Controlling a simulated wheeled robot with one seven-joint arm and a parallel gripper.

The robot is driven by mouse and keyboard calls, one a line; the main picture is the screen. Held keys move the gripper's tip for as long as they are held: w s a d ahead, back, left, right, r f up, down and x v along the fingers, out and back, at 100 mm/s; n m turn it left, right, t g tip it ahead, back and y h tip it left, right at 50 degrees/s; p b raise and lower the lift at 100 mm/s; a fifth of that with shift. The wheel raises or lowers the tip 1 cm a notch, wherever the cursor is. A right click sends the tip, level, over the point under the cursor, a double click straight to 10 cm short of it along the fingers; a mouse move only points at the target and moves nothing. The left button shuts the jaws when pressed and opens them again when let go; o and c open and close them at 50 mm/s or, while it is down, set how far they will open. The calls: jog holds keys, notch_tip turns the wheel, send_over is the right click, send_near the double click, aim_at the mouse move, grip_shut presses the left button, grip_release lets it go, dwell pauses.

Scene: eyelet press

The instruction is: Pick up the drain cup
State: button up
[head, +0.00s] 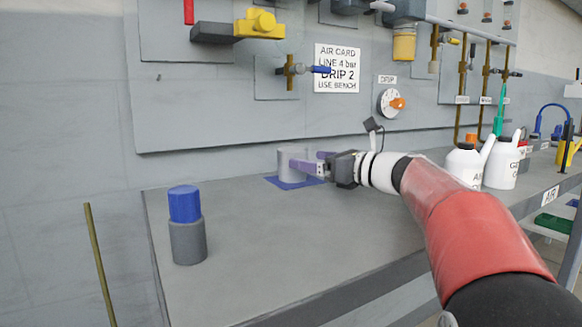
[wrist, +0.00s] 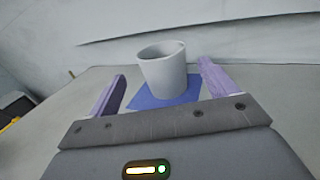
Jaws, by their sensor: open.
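The drain cup (head: 291,165) is a plain light grey cup standing upright on a blue square mat (head: 272,181) at the back of the bench. In the wrist view the cup (wrist: 163,70) stands ahead with its open mouth up, on the blue mat (wrist: 140,101). My gripper (head: 308,160) reaches in from the right, close to the cup. Its purple fingers are open in the wrist view (wrist: 162,85), one to each side of the cup's lower part in the picture. The gap between each finger and the cup shows, and nothing is held.
A grey cylinder with a blue top (head: 186,225) stands at the left of the bench (head: 290,250). White bottles (head: 463,163) stand to the right behind my arm. A grey panel (head: 230,90) with valves, a dial (head: 389,102) and a sign (head: 337,68) rises behind the cup. The bench's front middle is clear.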

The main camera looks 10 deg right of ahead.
jog(key=x, duration=0.6)
jog(key=shift+w+f, duration=0.15)
jog(key=shift+w, duration=0.15)
jog(key=c, duration=1)
